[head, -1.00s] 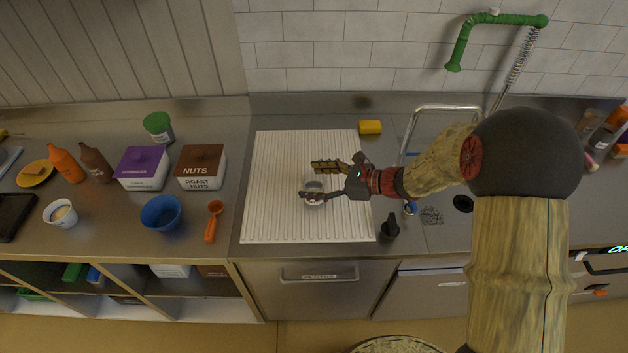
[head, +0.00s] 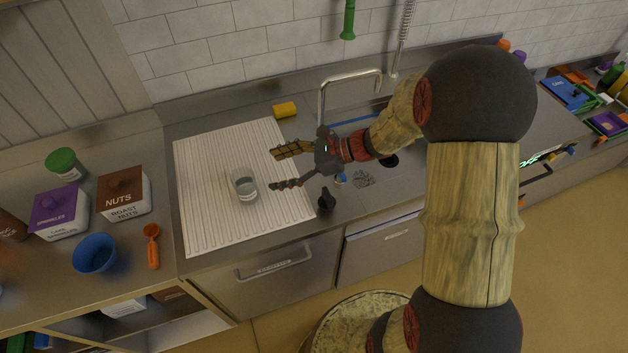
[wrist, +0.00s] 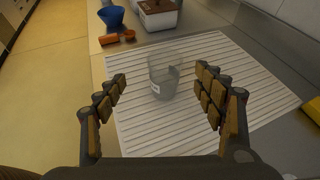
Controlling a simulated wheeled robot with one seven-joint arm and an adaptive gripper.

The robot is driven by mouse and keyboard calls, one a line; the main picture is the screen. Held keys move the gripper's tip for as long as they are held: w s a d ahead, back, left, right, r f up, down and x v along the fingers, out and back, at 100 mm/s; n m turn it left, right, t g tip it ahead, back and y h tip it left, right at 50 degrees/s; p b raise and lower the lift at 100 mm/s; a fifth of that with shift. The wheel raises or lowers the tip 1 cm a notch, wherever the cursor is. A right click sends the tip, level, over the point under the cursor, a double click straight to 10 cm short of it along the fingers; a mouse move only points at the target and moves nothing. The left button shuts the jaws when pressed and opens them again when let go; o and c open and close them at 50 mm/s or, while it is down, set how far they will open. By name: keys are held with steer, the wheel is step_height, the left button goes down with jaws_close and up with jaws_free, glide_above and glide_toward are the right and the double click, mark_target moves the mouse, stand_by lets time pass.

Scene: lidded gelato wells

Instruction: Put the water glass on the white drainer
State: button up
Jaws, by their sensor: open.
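The water glass (head: 244,187) is clear with a pale label and stands upright on the white ribbed drainer (head: 205,225). In the wrist view the glass (wrist: 163,78) stands on the drainer (wrist: 150,138) ahead of my fingers, in the space between them. My gripper (head: 277,168) is open and empty, to the right of the glass and apart from it. Its two fingers point toward the glass; in the wrist view the gripper (wrist: 160,88) shows spread fingers with nothing between them at the tips.
A yellow sponge (head: 285,109) lies behind the drainer, near the tap (head: 349,82). A black object (head: 326,200) stands right of the drainer. Left are an orange scoop (head: 152,245), a blue bowl (head: 94,253) and a nuts box (head: 124,195). The drainer's left part is bare.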

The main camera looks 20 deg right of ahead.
steer(key=s+a+r+n+g+h, duration=0.3)
steer(key=s+r+n+h, duration=0.3)
steer(key=s+n, duration=0.55)
steer(key=s+d+r+n+t+h, duration=0.3)
steer(key=s+d+r+n+h, duration=0.3)
steer(key=s+d+r+n, duration=0.3)
steer(key=shift+s+n, duration=0.85)
steer(key=shift+s, duration=0.15)
